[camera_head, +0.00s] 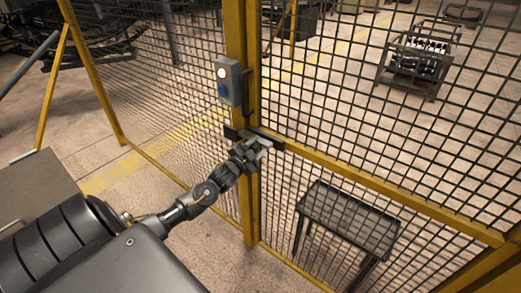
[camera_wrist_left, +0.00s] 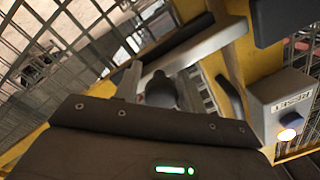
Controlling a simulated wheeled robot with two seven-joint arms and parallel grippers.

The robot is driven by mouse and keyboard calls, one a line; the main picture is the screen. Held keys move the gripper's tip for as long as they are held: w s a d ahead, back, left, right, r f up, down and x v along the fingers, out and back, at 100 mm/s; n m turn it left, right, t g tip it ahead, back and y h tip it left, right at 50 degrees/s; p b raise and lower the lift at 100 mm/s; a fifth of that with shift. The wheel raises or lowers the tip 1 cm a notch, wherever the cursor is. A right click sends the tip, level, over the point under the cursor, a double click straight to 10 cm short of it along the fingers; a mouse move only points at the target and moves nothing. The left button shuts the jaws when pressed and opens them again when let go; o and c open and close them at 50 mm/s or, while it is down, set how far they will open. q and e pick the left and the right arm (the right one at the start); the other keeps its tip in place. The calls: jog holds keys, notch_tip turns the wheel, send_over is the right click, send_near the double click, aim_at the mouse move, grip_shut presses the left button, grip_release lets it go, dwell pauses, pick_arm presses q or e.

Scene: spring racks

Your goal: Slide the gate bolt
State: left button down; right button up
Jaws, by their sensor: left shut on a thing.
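The gate bolt (camera_head: 270,140) is a short dark bar lying across the yellow gate post at mid height. My left gripper (camera_head: 256,147) reaches it from the lower left and is shut at the bolt's middle. In the left wrist view a dark rounded knob (camera_wrist_left: 160,91) sits between the grey fingers of the gripper, in front of the yellow post. The fingers hide part of the bolt, and how far it is slid cannot be told. My right gripper is not in view.
A grey control box (camera_head: 229,82) with a white light and a blue button is fixed to the post above the bolt. Dark handles sit beside it. Yellow-framed mesh panels (camera_head: 370,95) stand on both sides. A dark table (camera_head: 348,216) and a rack (camera_head: 415,62) stand behind the mesh.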

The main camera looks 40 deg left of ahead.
pick_arm(q)
jog(key=a, duration=0.2)
jog(key=shift+a+r, duration=0.1)
jog(key=shift+a, duration=0.3)
jog(key=c, duration=1.1)
grip_release()
jog(key=s+d+b, duration=0.1)
jog(key=s+b, duration=0.2)
jog(key=s, duration=0.8)
